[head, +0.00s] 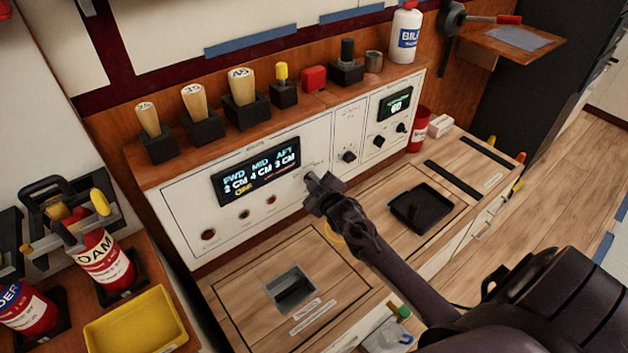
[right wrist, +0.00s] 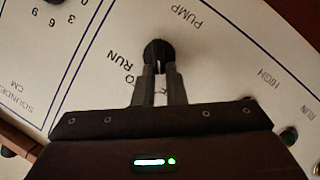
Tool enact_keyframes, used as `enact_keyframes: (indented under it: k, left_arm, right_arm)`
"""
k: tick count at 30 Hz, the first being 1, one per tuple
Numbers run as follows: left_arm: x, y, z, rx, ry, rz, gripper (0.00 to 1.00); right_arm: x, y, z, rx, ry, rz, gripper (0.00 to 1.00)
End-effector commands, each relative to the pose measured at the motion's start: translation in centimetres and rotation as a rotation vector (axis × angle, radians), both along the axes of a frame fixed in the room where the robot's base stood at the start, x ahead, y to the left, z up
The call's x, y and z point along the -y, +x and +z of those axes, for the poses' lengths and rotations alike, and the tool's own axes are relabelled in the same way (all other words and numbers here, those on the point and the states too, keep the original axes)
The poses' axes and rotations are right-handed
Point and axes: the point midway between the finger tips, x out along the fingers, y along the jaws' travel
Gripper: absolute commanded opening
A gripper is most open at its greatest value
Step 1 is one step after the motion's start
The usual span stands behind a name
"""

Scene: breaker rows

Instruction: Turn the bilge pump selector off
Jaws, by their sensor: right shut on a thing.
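The bilge pump selector is a round black knob (right wrist: 158,49) on the white panel in the right wrist view, near the printed words "PUMP" and "RUN". A pale pointer mark shows on its side facing my gripper. My right gripper (right wrist: 159,82) has its two grey fingers closed on the knob's near side. In the head view my right gripper (head: 318,183) reaches the white panel (head: 317,145) just right of the large display, and it hides the knob there. Part of the lettering beside the knob is covered by the fingers. My left gripper is out of view.
A lit display (head: 256,170) reads FWD, MID and AFT levels. Other black knobs (head: 349,157) sit further right on the panel. Wooden-handled tools (head: 193,103) stand on the ledge above. A black tray (head: 421,207) is set in the counter; a yellow tray (head: 137,324) lies at lower left.

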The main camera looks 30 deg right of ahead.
Motion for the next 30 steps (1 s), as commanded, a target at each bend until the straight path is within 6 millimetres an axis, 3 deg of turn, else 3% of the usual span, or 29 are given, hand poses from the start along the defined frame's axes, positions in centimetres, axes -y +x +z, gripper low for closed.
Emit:
enact_keyframes:
  k: [9, 24, 25, 30]
  left_arm:
    - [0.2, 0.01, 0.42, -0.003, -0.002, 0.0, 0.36]
    - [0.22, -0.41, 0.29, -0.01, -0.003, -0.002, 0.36]
    - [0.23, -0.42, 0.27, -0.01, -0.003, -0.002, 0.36]
    - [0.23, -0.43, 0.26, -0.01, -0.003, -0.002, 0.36]
  right_arm:
    - [-0.27, 0.02, -0.18, 0.01, -0.112, 0.001, 0.0]
    - [-0.28, 0.04, -0.17, 0.012, -0.131, 0.002, 0.0]
    - [-0.28, 0.04, -0.17, 0.012, -0.131, 0.002, 0.13]
    - [-0.28, 0.03, -0.19, 0.012, -0.13, 0.001, 0.33]
